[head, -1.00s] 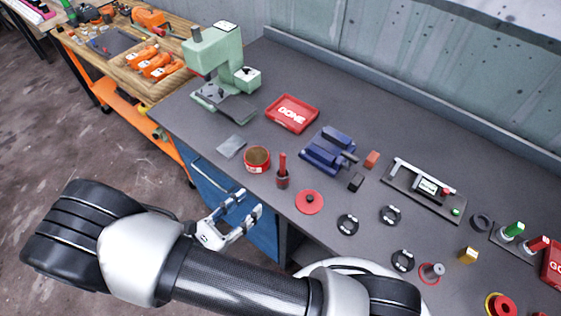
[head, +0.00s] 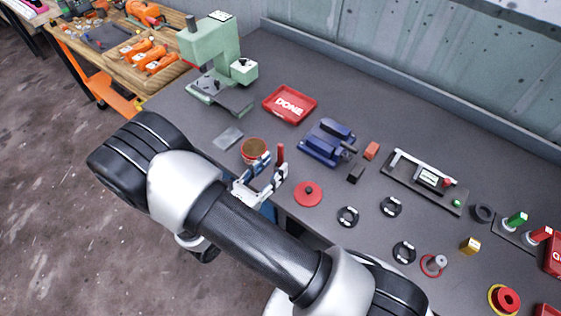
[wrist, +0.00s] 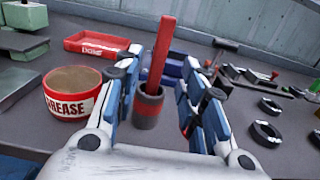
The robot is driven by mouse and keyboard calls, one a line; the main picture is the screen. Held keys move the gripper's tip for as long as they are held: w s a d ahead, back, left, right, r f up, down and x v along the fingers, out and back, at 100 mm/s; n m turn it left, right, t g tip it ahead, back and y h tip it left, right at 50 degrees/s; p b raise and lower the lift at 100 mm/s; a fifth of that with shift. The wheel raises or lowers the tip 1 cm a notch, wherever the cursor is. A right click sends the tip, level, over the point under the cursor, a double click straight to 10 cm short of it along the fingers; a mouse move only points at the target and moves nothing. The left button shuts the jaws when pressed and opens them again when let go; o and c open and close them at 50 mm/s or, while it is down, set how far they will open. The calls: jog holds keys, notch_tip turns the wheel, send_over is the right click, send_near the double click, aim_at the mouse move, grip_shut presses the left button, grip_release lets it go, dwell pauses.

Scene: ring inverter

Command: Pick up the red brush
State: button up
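The red brush (wrist: 160,52) stands nearly upright, tilted slightly, in a small dark cup with a red band (wrist: 148,108) on the bench. In the head view only its red handle (head: 281,152) shows above my gripper (head: 263,180). In the wrist view my gripper (wrist: 160,105) is open, with one blue-padded finger on each side of the cup and brush. The brush is between the fingers but a little ahead of the palm. No finger clearly touches it. The brush's lower end is hidden inside the cup.
A grease tin (wrist: 72,93) stands close beside the left finger. A red DONE tray (head: 290,104) and a blue vise (head: 327,143) lie behind. A red disc (head: 308,194) and black rings (head: 348,216) lie to the right.

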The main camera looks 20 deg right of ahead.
aim_at(279, 159)
jog(key=x, duration=0.2)
jog(key=b+x, duration=0.1)
jog(key=x, duration=0.1)
jog(key=shift+w+d+f, duration=0.2)
jog(key=shift+w+d, duration=0.05)
jog(key=shift+w, duration=0.05)
grip_shut()
